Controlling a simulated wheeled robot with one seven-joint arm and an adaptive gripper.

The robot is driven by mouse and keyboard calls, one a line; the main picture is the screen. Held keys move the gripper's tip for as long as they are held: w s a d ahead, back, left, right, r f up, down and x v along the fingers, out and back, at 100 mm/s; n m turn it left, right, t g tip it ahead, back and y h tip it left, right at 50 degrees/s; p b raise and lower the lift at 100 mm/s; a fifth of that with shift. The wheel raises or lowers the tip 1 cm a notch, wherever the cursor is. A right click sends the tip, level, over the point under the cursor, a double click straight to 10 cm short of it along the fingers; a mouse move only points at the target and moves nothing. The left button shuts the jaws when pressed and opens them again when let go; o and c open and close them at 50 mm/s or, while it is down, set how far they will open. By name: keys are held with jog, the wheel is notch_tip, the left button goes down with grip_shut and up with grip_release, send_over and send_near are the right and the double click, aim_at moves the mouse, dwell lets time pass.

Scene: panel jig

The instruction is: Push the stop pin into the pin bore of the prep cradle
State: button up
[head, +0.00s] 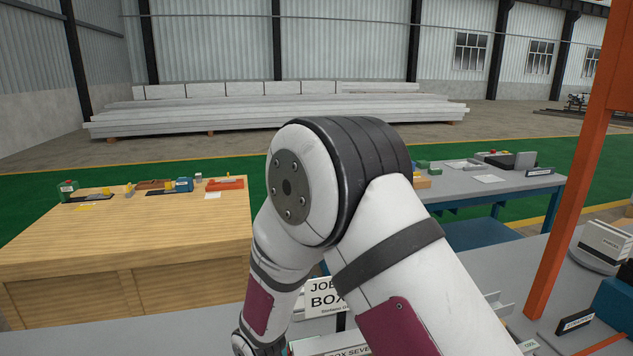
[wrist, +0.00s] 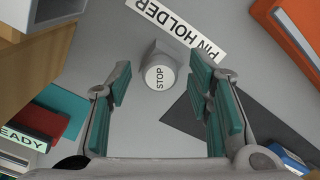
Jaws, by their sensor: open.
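The stop pin (wrist: 159,77) shows in the wrist view as a round white cap marked STOP. It sits on a grey block-like holder (wrist: 154,51), beside a label reading PIN HOLDER (wrist: 178,27). My gripper (wrist: 161,82) is open, with a teal-padded finger on either side of the cap and visible gaps to it. I cannot tell how far below the fingertips the cap lies. I cannot make out the prep cradle or its pin bore in either view. In the head view my arm hides the gripper and the pin.
In the wrist view, an orange binder-like object (wrist: 285,30) is at upper right, a dark flat patch (wrist: 250,118) at right, and a wooden block (wrist: 30,75) and READY sign (wrist: 22,137) at left. The head view shows a wooden bench (head: 130,235) and a grey table (head: 480,188).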

jog(key=shift+c, duration=0.3)
grip_shut()
jog(key=shift+r+p, duration=1.15)
jog(key=shift+r, duration=1.85)
